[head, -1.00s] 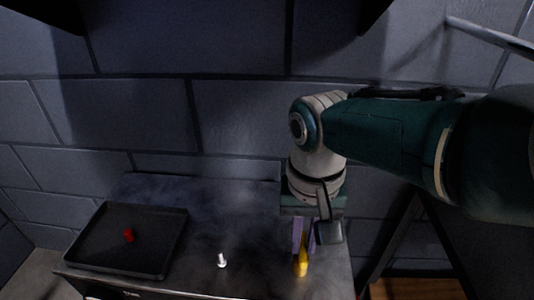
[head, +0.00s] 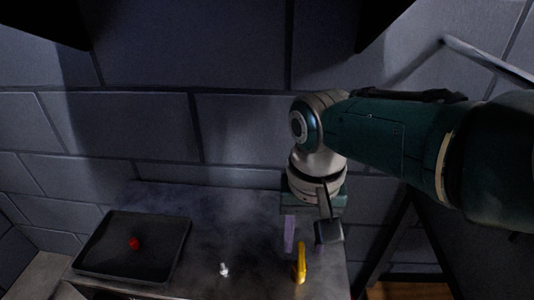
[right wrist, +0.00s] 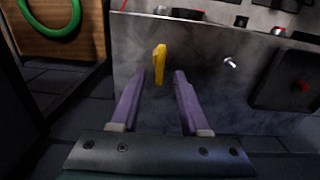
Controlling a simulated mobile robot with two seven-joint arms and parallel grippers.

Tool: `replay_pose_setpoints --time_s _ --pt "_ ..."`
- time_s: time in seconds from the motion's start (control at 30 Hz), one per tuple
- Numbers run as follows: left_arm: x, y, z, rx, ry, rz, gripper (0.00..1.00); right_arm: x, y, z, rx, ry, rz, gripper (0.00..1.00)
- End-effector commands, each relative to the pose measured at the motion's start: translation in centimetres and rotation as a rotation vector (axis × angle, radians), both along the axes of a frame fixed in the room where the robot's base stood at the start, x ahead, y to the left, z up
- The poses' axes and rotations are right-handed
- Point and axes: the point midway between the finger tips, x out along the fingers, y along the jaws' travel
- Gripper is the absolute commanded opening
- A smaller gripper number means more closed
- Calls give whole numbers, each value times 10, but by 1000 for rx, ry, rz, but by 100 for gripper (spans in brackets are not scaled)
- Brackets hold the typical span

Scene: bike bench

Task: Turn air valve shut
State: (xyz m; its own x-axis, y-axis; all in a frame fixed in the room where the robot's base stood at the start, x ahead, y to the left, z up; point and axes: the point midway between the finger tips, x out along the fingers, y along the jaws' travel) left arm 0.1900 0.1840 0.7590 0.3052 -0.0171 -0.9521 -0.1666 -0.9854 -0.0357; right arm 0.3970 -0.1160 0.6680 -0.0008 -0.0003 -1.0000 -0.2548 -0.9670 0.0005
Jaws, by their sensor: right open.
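The yellow handle (head: 300,264), which looks like the air valve's lever, stands near the right front edge of the bench. It also shows in the right wrist view (right wrist: 159,64), long and upright against the grey bench top. My right gripper (head: 303,238) is open, its purple fingers spread. In the right wrist view, the gripper (right wrist: 157,82) points at the handle, which appears between the fingertips with a gap on each side. Nothing is held. The valve body under the handle cannot be made out. My left gripper is not in view.
A black tray (head: 92,262) with a red piece (head: 134,243) is at the bench's left. A small white metal piece (head: 224,269) stands between tray and handle. A green ring (right wrist: 52,30) hangs on a wooden board in the right wrist view. A block wall is behind the bench.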

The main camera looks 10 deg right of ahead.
Motion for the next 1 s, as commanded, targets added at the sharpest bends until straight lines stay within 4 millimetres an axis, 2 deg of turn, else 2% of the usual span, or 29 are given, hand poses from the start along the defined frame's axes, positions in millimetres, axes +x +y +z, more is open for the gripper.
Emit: replay_pose_setpoints --time_s 0.03,0.1,0.33,0.8,1.0 --pt "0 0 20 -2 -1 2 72 0 0 21 1 -1 -1 45" --pt "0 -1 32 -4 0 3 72 0 0 34 1 -2 -1 45" --pt "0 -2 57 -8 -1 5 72 0 0 63 1 0 -1 45" --pt "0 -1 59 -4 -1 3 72 0 0 67 1 -1 1 45" --pt "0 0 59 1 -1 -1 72 -16 0 54 27 -28 45 45"
